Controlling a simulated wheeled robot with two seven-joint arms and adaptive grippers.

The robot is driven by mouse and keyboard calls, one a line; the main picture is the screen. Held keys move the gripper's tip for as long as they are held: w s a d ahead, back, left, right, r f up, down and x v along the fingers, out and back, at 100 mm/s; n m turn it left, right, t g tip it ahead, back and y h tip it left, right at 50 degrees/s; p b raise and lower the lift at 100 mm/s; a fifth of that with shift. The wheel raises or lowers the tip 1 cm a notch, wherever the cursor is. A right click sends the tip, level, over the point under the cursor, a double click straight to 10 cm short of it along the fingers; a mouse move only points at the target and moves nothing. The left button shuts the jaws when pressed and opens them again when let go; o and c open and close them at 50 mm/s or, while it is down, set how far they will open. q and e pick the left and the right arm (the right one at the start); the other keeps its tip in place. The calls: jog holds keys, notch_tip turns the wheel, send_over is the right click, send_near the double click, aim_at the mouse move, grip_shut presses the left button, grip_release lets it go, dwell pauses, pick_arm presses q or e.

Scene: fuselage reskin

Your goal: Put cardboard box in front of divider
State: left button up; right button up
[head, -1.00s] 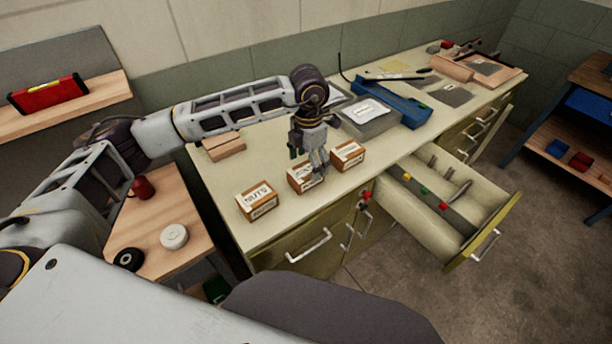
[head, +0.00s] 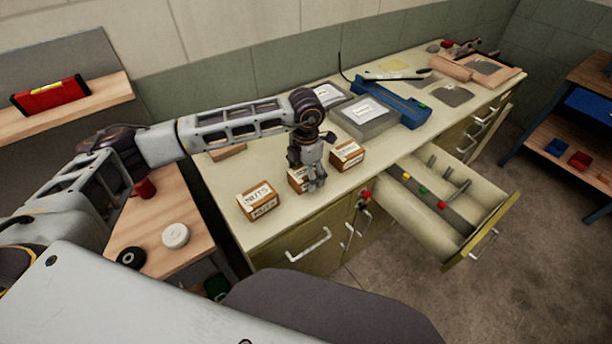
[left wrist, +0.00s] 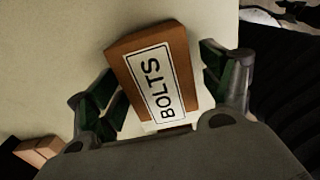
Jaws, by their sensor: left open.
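Three small cardboard boxes stand in a row on the workbench: the left one marked NUTS (head: 258,201), the middle one (head: 297,180) and the right one (head: 347,156). My left gripper (head: 316,186) is over the middle box and partly hides it. In the left wrist view, the box marked BOLTS (left wrist: 153,75) lies between the two spread fingers (left wrist: 165,98), with gaps visible beside it. An open drawer (head: 485,235) to the right has a long grey divider (head: 432,199) with coloured pieces along it. My right gripper is not in view.
Grey cases (head: 366,117) and a blue tool (head: 400,103) lie on the workbench (head: 232,230) behind the boxes. A wooden block (head: 228,152) is partly hidden behind my left arm. The drawer's front compartment looks clear.

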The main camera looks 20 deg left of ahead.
pick_arm(q)
jog(key=shift+c, duration=0.5)
jog(key=c, duration=1.5)
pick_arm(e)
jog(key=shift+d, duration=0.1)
pick_arm(q)
jog(key=shift+r, duration=0.2)
notch_tip(320, 180, up, 9)
jog(key=shift+f+b, duration=0.2)
jog(key=shift+b, duration=0.35)
jog(key=shift+r, duration=0.55)
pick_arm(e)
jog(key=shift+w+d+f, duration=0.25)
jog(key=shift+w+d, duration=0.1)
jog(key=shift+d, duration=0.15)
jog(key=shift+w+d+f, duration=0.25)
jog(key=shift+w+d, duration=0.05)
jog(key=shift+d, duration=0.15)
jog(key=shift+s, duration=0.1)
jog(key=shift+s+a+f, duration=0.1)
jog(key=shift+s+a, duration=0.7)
